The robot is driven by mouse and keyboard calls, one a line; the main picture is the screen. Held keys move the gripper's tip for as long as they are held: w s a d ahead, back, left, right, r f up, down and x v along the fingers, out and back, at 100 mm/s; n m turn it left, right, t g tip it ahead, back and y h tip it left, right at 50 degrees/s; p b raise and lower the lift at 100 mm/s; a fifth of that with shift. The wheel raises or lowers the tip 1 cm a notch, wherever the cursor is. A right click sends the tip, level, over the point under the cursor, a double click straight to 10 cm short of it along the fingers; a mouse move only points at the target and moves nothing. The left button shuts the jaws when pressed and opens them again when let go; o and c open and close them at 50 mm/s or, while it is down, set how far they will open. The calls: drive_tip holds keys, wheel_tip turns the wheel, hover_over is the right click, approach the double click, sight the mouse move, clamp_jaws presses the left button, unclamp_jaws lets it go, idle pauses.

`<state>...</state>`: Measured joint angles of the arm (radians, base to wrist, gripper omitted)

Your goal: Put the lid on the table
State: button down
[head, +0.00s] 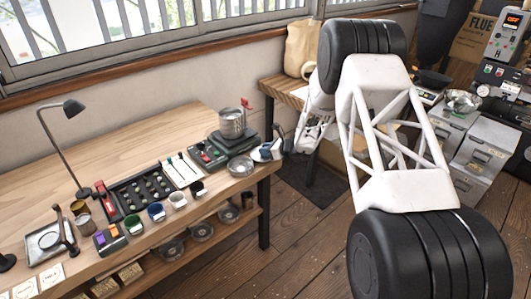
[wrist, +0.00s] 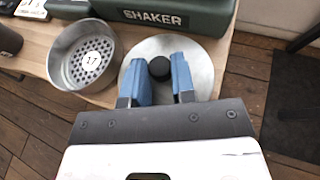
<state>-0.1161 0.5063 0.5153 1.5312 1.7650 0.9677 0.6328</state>
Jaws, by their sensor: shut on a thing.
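The lid (wrist: 150,46) is a round flat metal disc with a black knob (wrist: 160,68) at its middle. My gripper (wrist: 159,74) has its two blue fingers shut on the knob, one on each side. In the head view the gripper (head: 268,153) and the pale lid (head: 257,157) are at the right front corner of the wooden table (head: 105,150).
A perforated metal sieve (wrist: 75,65) marked 17 is close to the lid's left. The green shaker (wrist: 165,17) stands just behind, with a metal pot (head: 232,123) on it in the head view. Cups and trays line the table front; bare wood lies farther back left.

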drive_tip(key=shift+f, duration=0.6)
drive_tip(key=shift+f, duration=0.15)
drive_tip(key=c, duration=0.9)
unclamp_jaws()
drive_tip(key=shift+c, duration=0.2)
drive_tip(key=shift+d+r, duration=0.15)
drive_tip(key=shift+r, duration=0.05)
drive_tip(key=v, duration=1.1)
drive_tip(key=shift+s+d, duration=0.2)
drive_tip(key=shift+d, duration=0.05)
drive_tip(key=shift+r, duration=0.1)
